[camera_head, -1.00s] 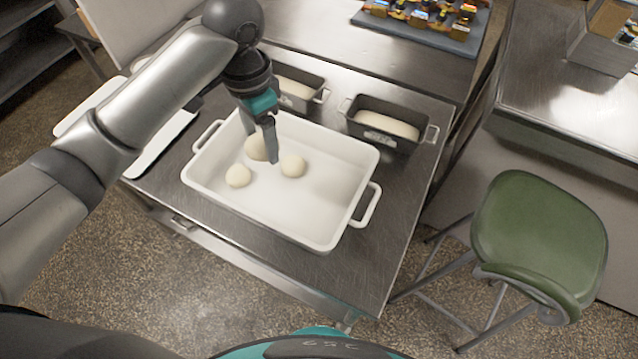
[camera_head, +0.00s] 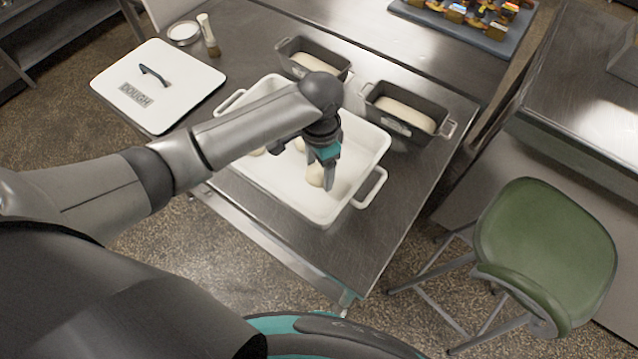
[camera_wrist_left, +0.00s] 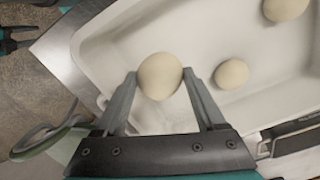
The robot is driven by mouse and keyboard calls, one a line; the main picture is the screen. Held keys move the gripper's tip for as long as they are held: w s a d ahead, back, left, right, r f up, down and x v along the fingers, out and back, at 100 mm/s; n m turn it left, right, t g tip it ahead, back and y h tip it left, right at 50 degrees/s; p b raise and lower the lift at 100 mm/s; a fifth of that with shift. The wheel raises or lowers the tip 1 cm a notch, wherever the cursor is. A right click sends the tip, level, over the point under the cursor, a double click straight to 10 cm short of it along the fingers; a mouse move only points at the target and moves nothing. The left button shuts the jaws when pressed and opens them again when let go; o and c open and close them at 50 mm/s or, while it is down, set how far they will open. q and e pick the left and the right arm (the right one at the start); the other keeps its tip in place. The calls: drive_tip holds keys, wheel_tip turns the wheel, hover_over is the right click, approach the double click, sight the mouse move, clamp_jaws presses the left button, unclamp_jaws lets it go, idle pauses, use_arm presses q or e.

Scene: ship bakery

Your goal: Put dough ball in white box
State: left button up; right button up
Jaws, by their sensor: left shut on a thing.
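The white box (camera_head: 362,148) is a shallow tray with two loop handles on the steel table. My left gripper (camera_head: 326,182) is low inside its near right part, shut on a pale round dough ball (camera_head: 314,176). In the left wrist view the held dough ball (camera_wrist_left: 160,76) sits between the two fingertips. I cannot tell whether it touches the box floor. Two other dough balls lie in the box, one (camera_head: 300,145) partly behind my arm and one (camera_head: 257,151) mostly hidden by it; both show in the left wrist view.
Two dark loaf tins with dough, one (camera_head: 312,60) behind the box and one (camera_head: 405,108) behind right, stand close by. A white lid marked DOUGH (camera_head: 158,85) lies at left, near a brush (camera_head: 208,35). A green chair (camera_head: 545,245) stands at right.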

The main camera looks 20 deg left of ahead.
sight(319, 192)
use_arm(q)
drive_tip(key=shift+f+b, duration=0.55)
drive_tip(key=shift+f, duration=2.75)
drive_tip(key=shift+f, duration=0.15)
drive_tip(key=o, duration=1.4)
wheel_tip(319, 192, up, 12)
drive_tip(key=shift+r+p, duration=0.15)
drive_tip(key=shift+p, duration=0.95)
